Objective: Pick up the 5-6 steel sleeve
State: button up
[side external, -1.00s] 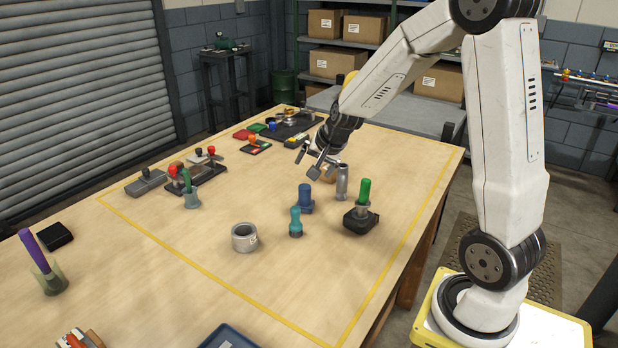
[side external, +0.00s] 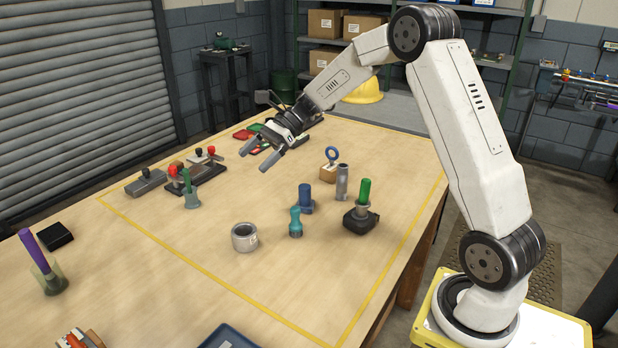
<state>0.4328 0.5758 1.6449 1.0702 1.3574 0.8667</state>
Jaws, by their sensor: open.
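A slim grey metal tube (side external: 342,182) stands upright on the right half of the wooden table, and it looks like a steel sleeve. A wide, short grey ring (side external: 244,238) with a small pale label sits nearer the front. No "5-6" mark is readable on either. My gripper (side external: 252,161) is open and empty, in the air over the back left of the marked area.
A blue peg (side external: 305,197), a teal peg (side external: 295,223) and a green-handled piece on a black base (side external: 361,215) stand close around the tube. A blue ring on a wooden block (side external: 330,167) is just behind it. Red-knobbed fixtures (side external: 207,170) lie at left. The middle is clear.

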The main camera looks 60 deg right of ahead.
jog(key=r+y, duration=0.2)
send_near(236, 236)
jog(key=shift+w+a+f, duration=0.25)
jog(key=shift+w+a, duration=0.45)
jog(key=shift+a, duration=0.15)
jog(key=shift+f, duration=0.5)
jog(key=shift+x, duration=2.55)
jog(key=shift+f, duration=0.1)
grip_shut()
